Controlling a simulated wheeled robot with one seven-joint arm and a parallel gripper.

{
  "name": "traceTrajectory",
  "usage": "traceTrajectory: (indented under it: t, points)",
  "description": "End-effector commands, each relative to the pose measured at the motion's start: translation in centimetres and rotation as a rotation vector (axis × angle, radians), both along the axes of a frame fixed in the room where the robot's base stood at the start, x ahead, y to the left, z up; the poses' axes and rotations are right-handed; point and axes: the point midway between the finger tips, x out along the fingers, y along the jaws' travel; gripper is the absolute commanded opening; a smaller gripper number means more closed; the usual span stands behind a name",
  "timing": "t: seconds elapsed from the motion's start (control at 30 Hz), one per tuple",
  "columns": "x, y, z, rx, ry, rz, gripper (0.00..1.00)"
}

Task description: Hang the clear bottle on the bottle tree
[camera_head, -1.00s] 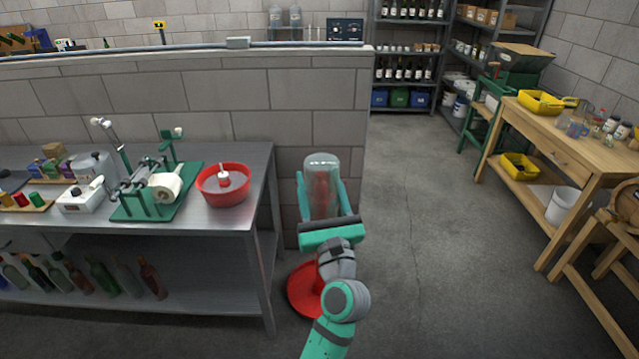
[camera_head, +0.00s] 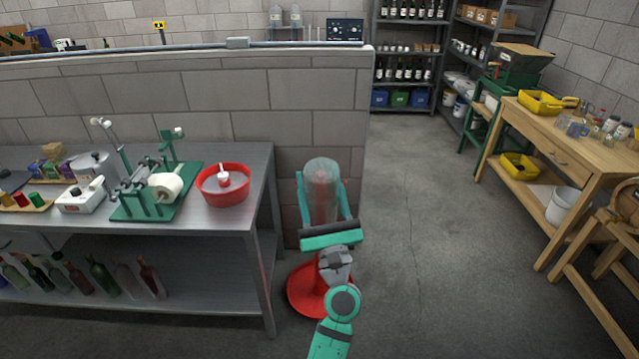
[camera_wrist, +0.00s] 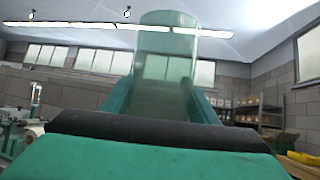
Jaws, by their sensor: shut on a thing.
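The clear bottle (camera_head: 322,170) is held upright between the two green fingers of my gripper (camera_head: 321,185), its broad end up. It also shows in the wrist view (camera_wrist: 163,62), rising above the green and black gripper body. The red bottle tree stands on the floor behind my arm, and its round red base (camera_head: 303,292) shows beside my wrist. Red shows through the clear glass. The bottle's lower end and most of the tree are hidden by the gripper, and I cannot tell whether bottle and tree touch.
A steel table (camera_head: 255,165) with a red basin (camera_head: 223,190) stands close on the left, bottles on its lower shelf. A grey block wall (camera_head: 310,100) rises behind the gripper. The floor (camera_head: 430,240) is clear to the right, up to a wooden bench (camera_head: 560,165).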

Motion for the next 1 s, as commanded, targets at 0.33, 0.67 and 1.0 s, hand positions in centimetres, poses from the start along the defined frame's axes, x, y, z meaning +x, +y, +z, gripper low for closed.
traceTrajectory:
  t: [0.33, 0.67, 1.0]
  points:
    - [0.06, -0.09, -0.03, 0.004, -0.106, -0.001, 0.23]
    - [0.00, -0.10, -0.01, 0.004, -0.201, -0.002, 0.23]
    - [0.06, -0.05, 0.00, 0.004, -0.216, 0.000, 0.23]
